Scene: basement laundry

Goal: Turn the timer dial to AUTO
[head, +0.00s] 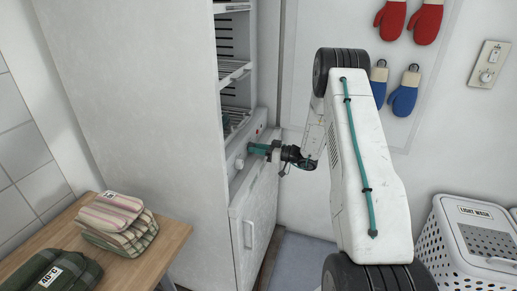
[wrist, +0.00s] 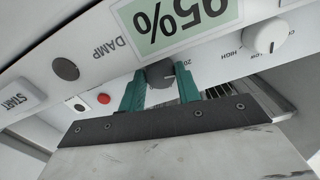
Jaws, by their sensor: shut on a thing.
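A grey dial (wrist: 160,77) sits on a white control panel (wrist: 88,38). It shows in the wrist view with a "20" mark beside it; no AUTO mark can be read, and its pointer setting is unclear. My gripper (wrist: 161,82) has teal fingers on both sides of the dial and is shut on it. In the head view my gripper (head: 256,149) reaches the front panel of the tall white cabinet (head: 140,90), and the dial is hidden behind the fingers.
A white knob (wrist: 265,36) marked HIGH, a "95%" display (wrist: 185,18), a START button (wrist: 18,96) and a red button (wrist: 104,98) share the panel. A wooden table (head: 150,258) with folded cloths (head: 118,222) stands at left. A white laundry basket (head: 450,235) stands at right.

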